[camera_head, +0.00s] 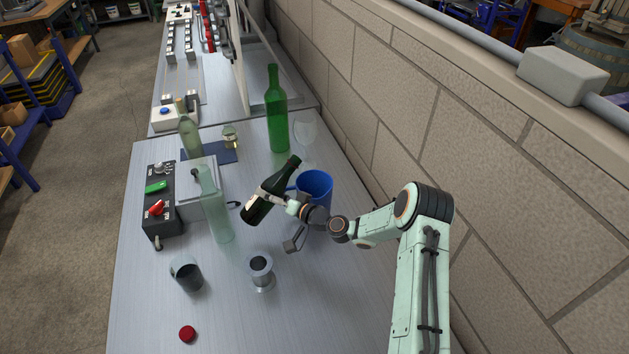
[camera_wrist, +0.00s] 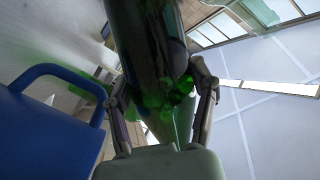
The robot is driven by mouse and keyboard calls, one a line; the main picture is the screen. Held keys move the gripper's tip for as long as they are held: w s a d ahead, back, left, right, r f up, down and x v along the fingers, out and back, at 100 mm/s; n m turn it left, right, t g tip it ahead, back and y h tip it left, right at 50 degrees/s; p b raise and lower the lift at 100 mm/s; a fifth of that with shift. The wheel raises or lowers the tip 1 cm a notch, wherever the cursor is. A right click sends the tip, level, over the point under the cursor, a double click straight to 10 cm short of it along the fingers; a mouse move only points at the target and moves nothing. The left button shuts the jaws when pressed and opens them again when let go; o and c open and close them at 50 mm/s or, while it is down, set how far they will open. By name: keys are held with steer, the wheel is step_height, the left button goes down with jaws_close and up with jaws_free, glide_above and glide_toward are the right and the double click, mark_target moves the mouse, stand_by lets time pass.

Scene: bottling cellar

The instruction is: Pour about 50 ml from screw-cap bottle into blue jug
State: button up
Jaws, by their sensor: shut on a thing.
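A dark green bottle (camera_head: 262,203), which I take to be the screw-cap bottle, is held off the table in my gripper (camera_head: 279,200). It leans, with its neck up and to the right and its base down to the left. The blue jug (camera_head: 317,183) stands upright just right of the bottle, partly hidden behind my wrist. The bottle's mouth is near the jug's upper left side; I cannot see any liquid flowing. In the wrist view the fingers (camera_wrist: 161,98) close on both sides of the bottle (camera_wrist: 140,35), and the jug (camera_wrist: 45,125) is at left.
A tall green bottle (camera_head: 277,115) and a clear wine glass (camera_head: 305,140) stand behind. A pale bottle (camera_head: 216,210), dark-filled glass (camera_head: 187,275), metal cup (camera_head: 261,272) and red cap (camera_head: 187,333) are left and front. A control box (camera_head: 160,205) lies left; a wall (camera_head: 430,120) bounds the right.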

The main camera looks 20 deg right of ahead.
mark_target(273, 179)
steer(key=shift+d+r+n, duration=0.25)
steer(key=shift+r+n, duration=0.25)
steer(key=shift+r, duration=0.4)
steer(key=shift+a+f+n+g+h, duration=0.15)
steer(key=shift+f+n+g+h, duration=0.25)
steer(key=shift+n+h, duration=0.2)
steer(key=n+h, duration=0.2)
steer(key=n, duration=0.1)
steer(key=shift+r, duration=0.15)
steer(key=shift+n+h, duration=0.5)
steer(key=shift+w+d+r, duration=0.1)
steer(key=shift+d+r, duration=0.1)
steer(key=shift+r, duration=0.85)
steer(key=shift+d+r, duration=0.15)
steer(key=shift+r, duration=0.85)
steer(key=shift+g, duration=0.3)
